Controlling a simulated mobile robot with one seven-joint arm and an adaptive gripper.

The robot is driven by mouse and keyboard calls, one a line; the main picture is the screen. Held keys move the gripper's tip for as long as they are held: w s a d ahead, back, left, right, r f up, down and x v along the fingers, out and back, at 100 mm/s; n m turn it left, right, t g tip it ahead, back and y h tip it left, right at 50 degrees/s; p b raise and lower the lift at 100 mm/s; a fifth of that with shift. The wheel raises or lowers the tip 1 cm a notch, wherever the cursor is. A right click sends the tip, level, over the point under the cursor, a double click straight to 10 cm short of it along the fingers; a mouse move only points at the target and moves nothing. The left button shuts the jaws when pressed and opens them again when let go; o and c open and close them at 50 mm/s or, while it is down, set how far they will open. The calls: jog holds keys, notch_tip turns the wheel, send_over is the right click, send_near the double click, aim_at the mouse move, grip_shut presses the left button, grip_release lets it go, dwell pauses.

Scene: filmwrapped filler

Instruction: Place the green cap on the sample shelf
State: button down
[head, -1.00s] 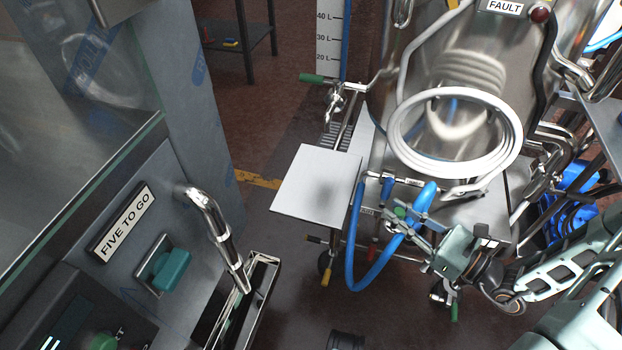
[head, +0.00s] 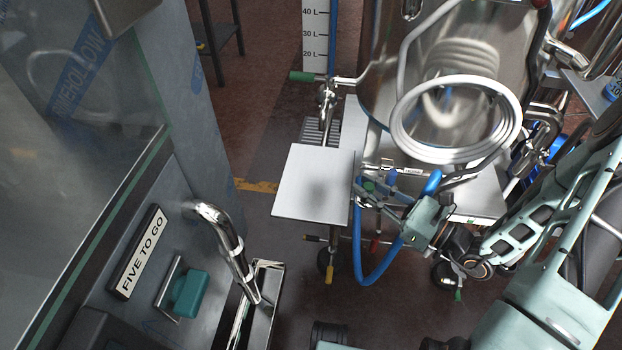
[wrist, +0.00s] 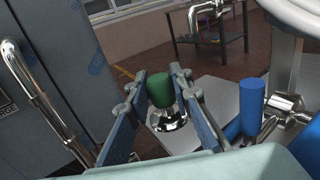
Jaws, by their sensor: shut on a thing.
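The green cap (wrist: 160,89), with a shiny metal lower part, is between the blue fingers of my gripper (wrist: 158,82) in the wrist view. My gripper is shut on it. In the head view my gripper (head: 375,192) is just right of the sample shelf, a pale square plate (head: 312,180); the cap shows there only as a small green spot (head: 367,186). The shelf (wrist: 207,96) also shows behind the cap in the wrist view. Its top is bare. The cap looks upright and apart from the shelf, but its height above it is hard to tell.
A blue hose (head: 362,265) hangs below my gripper. A steel vessel with a white coiled hose (head: 455,150) stands behind it. A green-handled valve (head: 318,77) is behind the shelf. A cabinet with a bent metal handle (head: 228,245) stands at left.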

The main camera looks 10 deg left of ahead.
jog(key=shift+w+a, duration=0.1)
jog(key=shift+a, duration=0.2)
jog(key=w+a+f+b, duration=0.1)
jog(key=w+a+f, duration=0.1)
jog(key=a+f, duration=0.1)
jog(key=w+a+f+b, duration=0.2)
jog(key=w+a+f, duration=0.1)
jog(key=a, duration=0.1)
jog(key=w+a+f+b, duration=0.2)
jog(key=w+a+f, duration=0.1)
jog(key=shift+a, duration=0.15)
jog(key=shift+w+a+f, duration=0.15)
jog(key=shift+f, duration=0.1)
jog(key=shift+w+a+f+b, duration=0.15)
jog(key=shift+f+b, duration=0.6)
jog(key=shift+f, duration=0.9)
jog(key=shift+f, duration=0.15)
jog(key=c, duration=1.7)
grip_release()
jog(key=shift+c, duration=0.2)
